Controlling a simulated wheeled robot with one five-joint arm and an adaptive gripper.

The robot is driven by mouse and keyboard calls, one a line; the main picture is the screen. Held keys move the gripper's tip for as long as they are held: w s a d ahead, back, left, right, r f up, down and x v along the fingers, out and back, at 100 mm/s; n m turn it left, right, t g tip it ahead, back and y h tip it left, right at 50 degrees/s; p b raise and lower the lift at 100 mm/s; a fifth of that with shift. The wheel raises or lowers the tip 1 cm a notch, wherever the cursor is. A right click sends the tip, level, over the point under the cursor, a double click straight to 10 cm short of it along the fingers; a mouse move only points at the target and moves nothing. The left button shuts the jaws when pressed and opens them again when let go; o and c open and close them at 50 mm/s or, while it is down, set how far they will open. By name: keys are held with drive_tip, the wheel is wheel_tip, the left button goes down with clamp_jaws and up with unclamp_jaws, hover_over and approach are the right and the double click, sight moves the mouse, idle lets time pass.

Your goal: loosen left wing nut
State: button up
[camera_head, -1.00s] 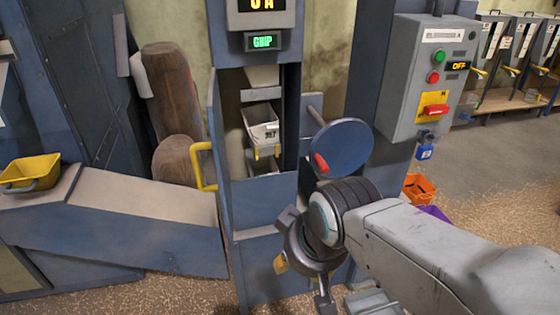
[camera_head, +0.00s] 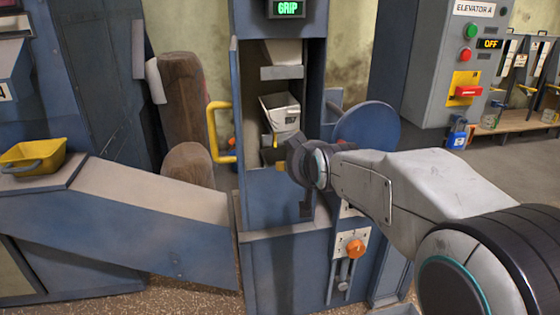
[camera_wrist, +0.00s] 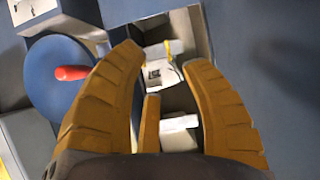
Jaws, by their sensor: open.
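A pale bucket (camera_head: 280,112) hangs inside the open blue elevator casing (camera_head: 268,208) in the head view. The same opening shows in the wrist view, with the bucket (camera_wrist: 160,73) between and beyond my fingertips. Small yellow bits show at the bucket, but I cannot make out the left wing nut for certain. In the head view my wrist is in front of the opening's lower right side, and the fingers are mostly hidden.
A blue handwheel (camera_head: 366,128) stands right of the opening; its red handle (camera_wrist: 72,73) shows in the wrist view. A yellow door handle (camera_head: 220,132) is on the left. An orange knob (camera_head: 357,249) sits below. The control box (camera_head: 445,70) reads OFF.

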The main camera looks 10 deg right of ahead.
sight(277, 139)
drive_tip(key=shift+w+d+f+t+b, duration=0.1)
drive_tip(key=shift+w+f+t+b, duration=0.8)
drive_tip(key=shift+w+b, duration=1.75)
drive_tip(key=shift+w+a+f+t+b, duration=0.1)
drive_tip(key=shift+w+f+t+b, duration=0.9)
drive_tip(key=shift+w, duration=2.75)
drive_tip(key=shift+w+d+f+t+b, duration=0.1)
drive_tip(key=shift+w+f+t+b, duration=0.65)
drive_tip(key=shift+w+b, duration=2.15)
drive_tip(key=shift+w+r+t+p, duration=0.15)
drive_tip(key=shift+w+r+p, duration=0.1)
drive_tip(key=shift+w, duration=0.6)
drive_tip(key=shift+w+r+t+p, duration=0.15)
drive_tip(key=shift+w+p, duration=0.1)
drive_tip(key=shift+w, duration=0.55)
drive_tip(key=shift+o, duration=0.2)
clamp_jaws()
